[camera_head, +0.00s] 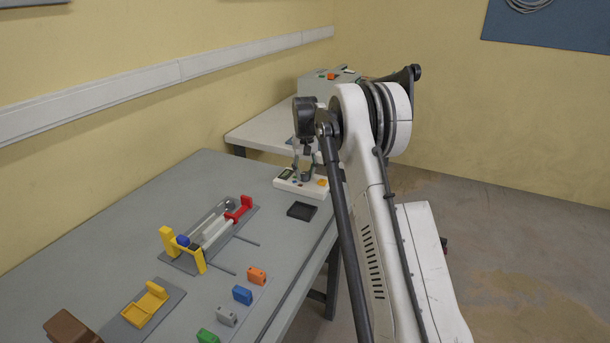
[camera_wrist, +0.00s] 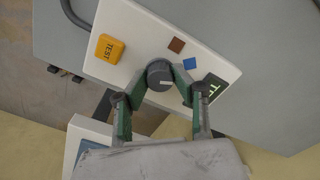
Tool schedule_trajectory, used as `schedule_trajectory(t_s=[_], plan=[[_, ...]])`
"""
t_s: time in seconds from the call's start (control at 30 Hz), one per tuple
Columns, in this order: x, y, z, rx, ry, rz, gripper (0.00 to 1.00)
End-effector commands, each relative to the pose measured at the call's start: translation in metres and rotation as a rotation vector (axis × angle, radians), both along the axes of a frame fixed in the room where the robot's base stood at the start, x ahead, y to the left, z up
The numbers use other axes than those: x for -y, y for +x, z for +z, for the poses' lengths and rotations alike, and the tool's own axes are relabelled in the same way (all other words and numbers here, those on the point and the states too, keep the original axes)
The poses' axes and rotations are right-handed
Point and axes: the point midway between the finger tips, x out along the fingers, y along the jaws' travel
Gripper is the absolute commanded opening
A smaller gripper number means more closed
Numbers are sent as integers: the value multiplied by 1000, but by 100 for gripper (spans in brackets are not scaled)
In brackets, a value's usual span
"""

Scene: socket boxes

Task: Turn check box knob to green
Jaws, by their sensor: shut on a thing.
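The check box (camera_head: 301,184) is a white box at the far end of the grey table. In the wrist view its white panel (camera_wrist: 135,45) carries a dark round knob (camera_wrist: 159,74) with a short white mark pointing to the right. A brown square (camera_wrist: 176,45) and a blue square (camera_wrist: 190,63) lie above and right of the knob. A separate green square does not show; my finger covers part of the panel there. My gripper (camera_wrist: 160,82) is shut on the knob, one green-padded finger on each side. In the head view my gripper (camera_head: 304,164) reaches down onto the box.
The panel also has a yellow TEST button (camera_wrist: 109,48) and a small green-lit display (camera_wrist: 211,89). A black tray (camera_head: 302,211) lies in front of the box. A fixture with red and yellow parts (camera_head: 209,234) and several coloured blocks (camera_head: 243,295) occupy the nearer table.

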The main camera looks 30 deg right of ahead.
Motion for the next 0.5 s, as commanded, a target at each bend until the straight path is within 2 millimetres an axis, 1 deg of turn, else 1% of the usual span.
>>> schedule_trajectory(t_s=[0.2,0.5], plan=[[0,0,0,1,0,-180,0],[0,0,0,1,0,-354,0]])
